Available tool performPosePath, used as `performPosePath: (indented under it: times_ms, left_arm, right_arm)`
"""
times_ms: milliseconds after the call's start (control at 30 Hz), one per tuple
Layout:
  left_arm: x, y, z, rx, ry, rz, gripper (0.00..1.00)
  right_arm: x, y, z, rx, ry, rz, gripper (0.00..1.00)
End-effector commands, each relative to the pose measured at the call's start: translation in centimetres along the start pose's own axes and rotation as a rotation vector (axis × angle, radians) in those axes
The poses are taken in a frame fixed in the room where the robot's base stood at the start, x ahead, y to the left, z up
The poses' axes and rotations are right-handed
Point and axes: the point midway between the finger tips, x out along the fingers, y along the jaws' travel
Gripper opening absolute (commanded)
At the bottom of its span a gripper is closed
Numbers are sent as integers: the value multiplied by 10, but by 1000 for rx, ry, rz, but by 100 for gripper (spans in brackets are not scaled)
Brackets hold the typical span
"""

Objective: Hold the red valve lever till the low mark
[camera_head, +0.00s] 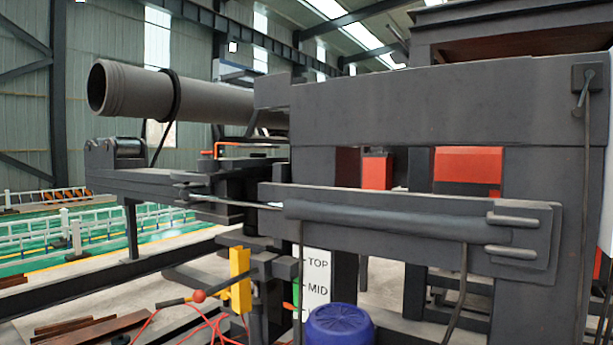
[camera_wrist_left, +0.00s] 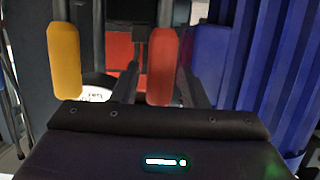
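In the left wrist view the red valve lever (camera_wrist_left: 162,65) stands upright, with the dark fingers of my left gripper (camera_wrist_left: 160,70) on either side of it. I cannot tell whether both fingers press on it. A yellow lever (camera_wrist_left: 65,60) stands to its left and a blue lever (camera_wrist_left: 209,65) to its right. The red lever and left gripper are not clear there. My right gripper is not in view.
A blue ribbed motor (camera_head: 340,325) stands close to the board, and its ribbed side (camera_wrist_left: 275,70) fills the right of the wrist view. A red ball-ended rod (camera_head: 198,296) and red cables lie left of the yellow lever. A large dark steel frame (camera_head: 430,105) stands at right.

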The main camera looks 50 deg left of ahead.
Motion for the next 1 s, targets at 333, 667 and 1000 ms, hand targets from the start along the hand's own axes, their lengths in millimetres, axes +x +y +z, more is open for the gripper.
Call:
performPosePath:
  times_ms: [333,667,1000]
  left_arm:
    - [0,1,2,0,-5,1,40]
    - [-51,1,-4,0,-9,2,40]
    - [-90,1,0,-1,-6,1,40]
  right_arm:
    - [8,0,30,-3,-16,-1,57]
    - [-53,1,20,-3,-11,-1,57]
    - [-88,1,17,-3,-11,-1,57]
